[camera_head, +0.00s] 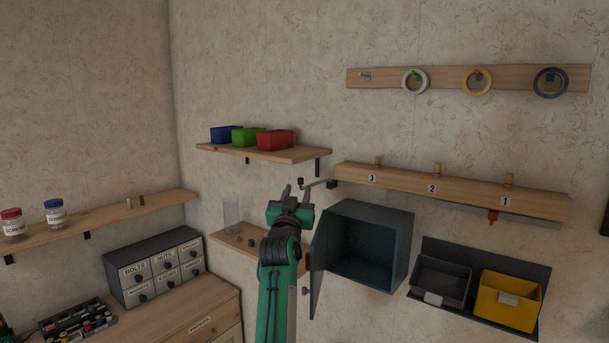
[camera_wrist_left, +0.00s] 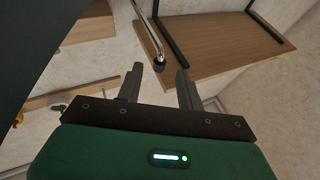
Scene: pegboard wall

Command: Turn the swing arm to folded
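The swing arm (camera_head: 317,184) is a thin metal rod with a black knob at its free end. It reaches left from a dark mount at the left end of the numbered wooden rail. In the left wrist view the rod (camera_wrist_left: 149,33) ends in the round knob (camera_wrist_left: 158,65). My left gripper (camera_head: 295,190) is open, just below the knob in the head view. In the left wrist view its fingertips (camera_wrist_left: 160,72) stand either side of the knob, with gaps showing; I cannot tell whether the knob is fully between them. My right gripper is not in view.
A shelf (camera_head: 300,155) with blue, green and red bins is just above my gripper. A lower shelf (camera_head: 222,238) holds a clear glass. A dark open cabinet (camera_head: 362,247) is at lower right, its door beside my forearm. The numbered rail (camera_head: 455,190) extends right.

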